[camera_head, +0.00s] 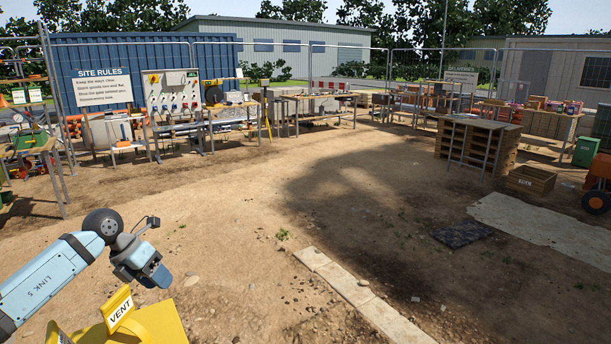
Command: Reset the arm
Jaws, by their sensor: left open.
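My left arm (50,276) comes in from the left edge, light blue with a dark round joint. Its gripper (155,272) hangs at the arm's end, above the bare dirt and just up and to the right of a yellow object with a VENT label (119,309). The left gripper is open, and nothing shows between its fingers. My right gripper is out of view.
Sandy ground in the middle is free. A row of pale slabs (350,290) runs along the ground to the right of the arm. Workbenches (318,97) and mesh fencing stand far back. A wooden crate (531,180) and an orange machine (598,185) are at right.

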